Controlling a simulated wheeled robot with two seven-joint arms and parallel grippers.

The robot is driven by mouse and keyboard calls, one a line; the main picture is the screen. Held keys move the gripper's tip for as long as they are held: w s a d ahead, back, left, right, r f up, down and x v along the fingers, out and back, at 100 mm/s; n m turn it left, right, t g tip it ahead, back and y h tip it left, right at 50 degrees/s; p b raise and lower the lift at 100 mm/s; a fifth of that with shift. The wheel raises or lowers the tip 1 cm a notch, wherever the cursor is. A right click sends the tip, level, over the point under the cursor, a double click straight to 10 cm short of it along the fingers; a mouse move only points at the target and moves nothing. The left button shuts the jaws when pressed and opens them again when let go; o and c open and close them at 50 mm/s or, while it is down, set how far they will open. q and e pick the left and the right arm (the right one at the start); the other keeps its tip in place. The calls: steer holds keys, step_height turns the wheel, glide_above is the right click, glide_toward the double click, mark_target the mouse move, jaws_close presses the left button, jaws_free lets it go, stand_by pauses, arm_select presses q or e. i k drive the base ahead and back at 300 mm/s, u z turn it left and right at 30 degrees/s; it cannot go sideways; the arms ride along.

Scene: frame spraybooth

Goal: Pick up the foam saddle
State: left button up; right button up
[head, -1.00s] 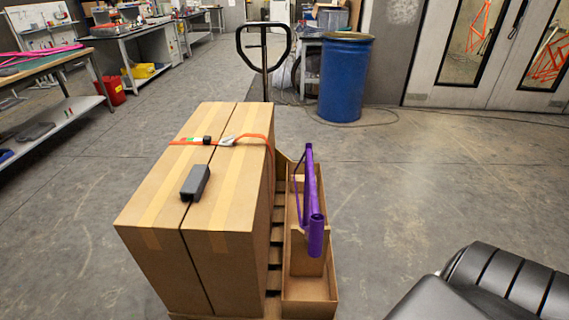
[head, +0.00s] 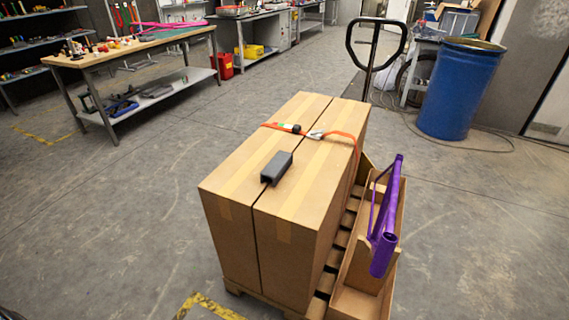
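A dark grey block with a channel-like end, which looks like the foam saddle (head: 276,167), lies on top of the tall cardboard boxes (head: 235,200), close to the seam between them. It lies in front of the orange strap (head: 343,135) and its buckle, apart from them. Nothing covers it. Neither of my grippers shows in the head view. A small black shape at the bottom left corner is too cut off to identify.
The boxes stand on a wooden pallet (head: 235,287) with a pallet-jack handle (head: 376,45) behind. A purple frame (head: 386,220) stands in a wooden crate (head: 345,300) at their right. A workbench (head: 140,46) is back left, a blue barrel (head: 459,90) back right. Floor left of the boxes is clear.

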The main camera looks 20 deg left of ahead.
mark_target(280, 164)
steer(key=i, duration=0.9)
